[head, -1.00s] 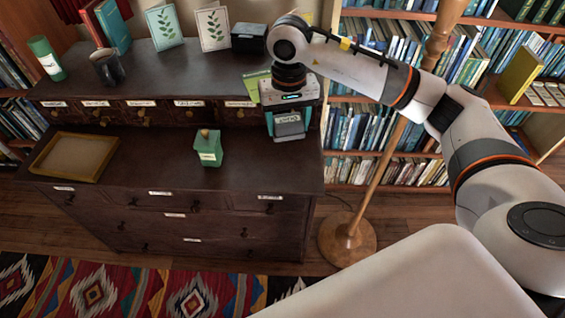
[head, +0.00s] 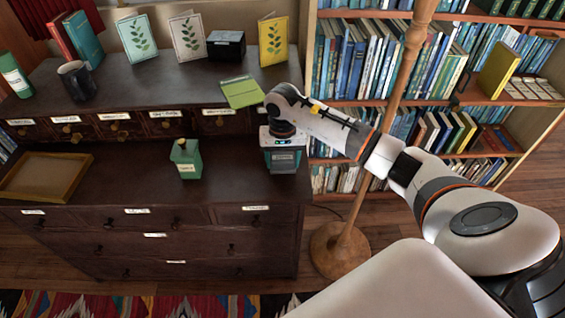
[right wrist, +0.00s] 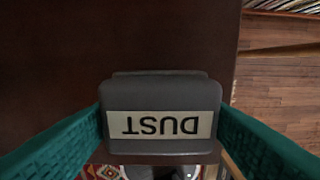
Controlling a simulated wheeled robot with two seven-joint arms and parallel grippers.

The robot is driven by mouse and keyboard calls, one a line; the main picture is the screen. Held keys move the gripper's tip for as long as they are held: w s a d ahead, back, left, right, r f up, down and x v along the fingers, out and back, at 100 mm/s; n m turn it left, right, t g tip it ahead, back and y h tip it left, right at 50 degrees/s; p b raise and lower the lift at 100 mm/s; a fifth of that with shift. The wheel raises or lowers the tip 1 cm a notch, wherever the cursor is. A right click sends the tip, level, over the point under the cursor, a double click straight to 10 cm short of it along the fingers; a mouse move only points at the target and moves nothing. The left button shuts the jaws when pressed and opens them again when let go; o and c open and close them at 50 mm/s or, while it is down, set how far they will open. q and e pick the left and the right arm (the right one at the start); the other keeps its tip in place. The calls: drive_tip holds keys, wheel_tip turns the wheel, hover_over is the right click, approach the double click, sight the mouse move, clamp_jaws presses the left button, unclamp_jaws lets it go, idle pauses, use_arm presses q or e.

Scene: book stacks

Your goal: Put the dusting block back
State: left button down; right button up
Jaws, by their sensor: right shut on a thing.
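The dusting block (right wrist: 160,112) is dark grey with a pale label reading DUST, upside down in the right wrist view. It sits between the teal fingers of my right gripper (head: 284,166), which is shut on it. In the head view the gripper points down at the right end of the dark dresser's lower top (head: 235,180). The block is mostly hidden there by the gripper. Whether it touches the dresser top I cannot tell. My left gripper is not in view.
A green box with a knob (head: 186,159) stands left of the gripper. A wooden tray (head: 45,178) lies farther left. A green booklet (head: 241,92) lies on the raised shelf behind. A wooden pole (head: 385,120) stands to the right. The surface between box and gripper is clear.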

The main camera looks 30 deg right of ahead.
sight(282, 158)
drive_tip(key=shift+f, duration=1)
drive_tip(key=o, duration=1)
drive_tip(key=shift+r, duration=0.3)
wheel_tip(282, 158, up, 12)
drive_tip(key=shift+f+b, duration=0.15)
drive_tip(key=shift+b, duration=0.25)
